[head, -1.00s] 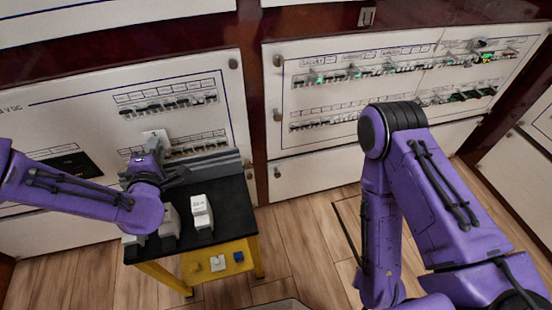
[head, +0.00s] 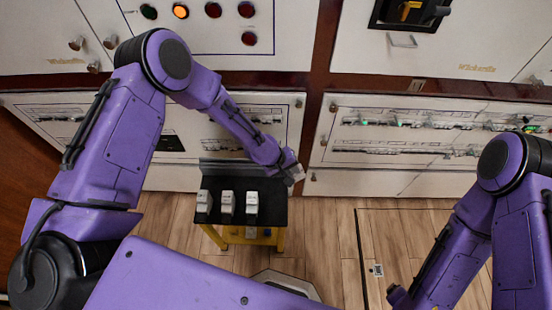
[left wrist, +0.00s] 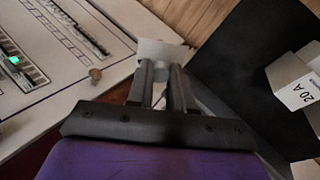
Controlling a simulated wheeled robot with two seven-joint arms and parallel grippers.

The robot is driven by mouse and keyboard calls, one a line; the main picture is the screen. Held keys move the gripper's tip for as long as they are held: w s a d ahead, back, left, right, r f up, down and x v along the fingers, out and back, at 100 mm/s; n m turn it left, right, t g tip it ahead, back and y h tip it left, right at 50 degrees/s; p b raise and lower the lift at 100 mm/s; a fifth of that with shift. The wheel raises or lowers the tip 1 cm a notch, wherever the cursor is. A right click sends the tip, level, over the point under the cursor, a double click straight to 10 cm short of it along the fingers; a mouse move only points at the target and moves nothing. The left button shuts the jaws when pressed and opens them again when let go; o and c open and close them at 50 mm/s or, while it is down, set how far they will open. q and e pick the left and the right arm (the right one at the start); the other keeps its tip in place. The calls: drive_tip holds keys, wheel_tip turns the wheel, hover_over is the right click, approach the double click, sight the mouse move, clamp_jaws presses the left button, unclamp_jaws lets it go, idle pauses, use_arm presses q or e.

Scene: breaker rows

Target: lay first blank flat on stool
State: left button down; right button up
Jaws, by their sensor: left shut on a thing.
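My left gripper (head: 288,172) is shut on a small white blank (head: 297,175) at the back right corner of the stool (head: 272,212). In the left wrist view the blank (left wrist: 160,50) sticks out past the two closed fingers (left wrist: 166,82). It appears to be held above the floor and beside the stool's black top (left wrist: 232,45), though its exact height is hard to tell. The stool has a black top and yellow legs.
Three white breakers, left (head: 204,202), middle (head: 227,203) and right (head: 252,203), stand in a row on the stool; one (left wrist: 298,85) reads 20 A. A grey ledge (head: 225,168) runs along its back. White breaker panels (head: 400,135) stand behind. The stool's right strip is bare.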

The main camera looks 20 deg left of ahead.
use_arm(q)
drive_tip(key=s+a+m+g+y, duration=0.1)
drive_tip(key=s+a+m+y, duration=0.1)
drive_tip(key=s+a+f+m+g+y, duration=0.1)
drive_tip(key=s+m+g+y, duration=0.1)
drive_tip(key=shift+s+a+y, duration=0.2)
drive_tip(key=shift+a+y, duration=0.1)
drive_tip(key=shift+a, duration=0.1)
use_arm(e)
wheel_tip(320, 180, up, 2)
drive_tip(key=shift+r, duration=0.25)
use_arm(q)
drive_tip(key=shift+r, duration=0.1)
wheel_tip(320, 180, down, 8)
drive_tip(key=b, duration=0.6)
drive_tip(key=shift+f, duration=0.25)
use_arm(e)
wheel_tip(320, 180, down, 7)
drive_tip(key=shift+r, duration=0.2)
use_arm(q)
drive_tip(key=shift+f+b, duration=0.65)
drive_tip(key=shift+f, duration=0.05)
use_arm(e)
drive_tip(key=shift+f, duration=0.6)
use_arm(q)
drive_tip(key=c, duration=0.9)
unclamp_jaws()
